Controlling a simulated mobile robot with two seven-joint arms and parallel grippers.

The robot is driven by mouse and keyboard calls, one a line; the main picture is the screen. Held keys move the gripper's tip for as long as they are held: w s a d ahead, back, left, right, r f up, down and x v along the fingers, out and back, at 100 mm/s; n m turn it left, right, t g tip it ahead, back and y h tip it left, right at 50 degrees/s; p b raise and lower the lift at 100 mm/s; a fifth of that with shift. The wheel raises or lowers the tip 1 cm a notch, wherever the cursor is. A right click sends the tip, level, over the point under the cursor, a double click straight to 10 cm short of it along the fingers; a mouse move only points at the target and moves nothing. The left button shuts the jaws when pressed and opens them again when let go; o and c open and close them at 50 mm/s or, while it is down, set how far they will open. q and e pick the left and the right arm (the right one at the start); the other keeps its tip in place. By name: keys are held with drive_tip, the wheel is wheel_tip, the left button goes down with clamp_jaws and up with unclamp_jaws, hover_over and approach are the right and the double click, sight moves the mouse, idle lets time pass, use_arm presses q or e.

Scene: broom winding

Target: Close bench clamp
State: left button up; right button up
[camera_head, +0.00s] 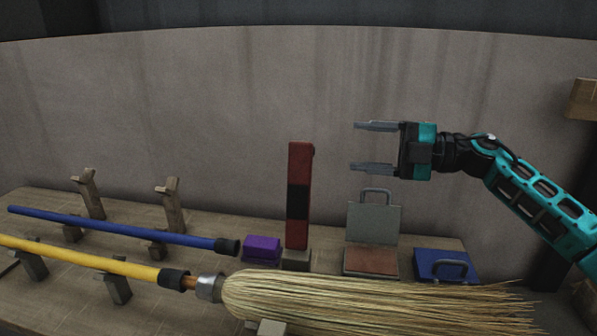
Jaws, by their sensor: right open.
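Several pieces of bench hardware stand behind the broom, and I cannot tell for certain which is the bench clamp. A red upright bar (299,165) with a black band stands on a small block, beside a purple block (262,248). To its right, a grey hinged plate (373,224) with a handle stands raised above a base with a reddish-brown pad (371,262). A blue piece (428,262) with a grey handle lies low at the right. My right gripper (374,147) is open and empty, above the grey plate and apart from it. My left gripper is not in view.
A straw broom (370,304) with a yellow handle (85,260) lies across the bench front, the handle over supports. A blue pole (120,228) lies behind it near wooden pegs (90,192). A wall (200,110) rises behind. Space around my right gripper is clear.

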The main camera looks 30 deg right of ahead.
sight(295, 150)
drive_tip(key=x, duration=0.4)
drive_tip(key=f+p+x, duration=0.1)
drive_tip(key=x, duration=0.8)
drive_tip(key=shift+s+a+f, duration=0.15)
drive_tip(key=shift+s+f, duration=0.05)
drive_tip(key=shift+f, duration=0.05)
clamp_jaws()
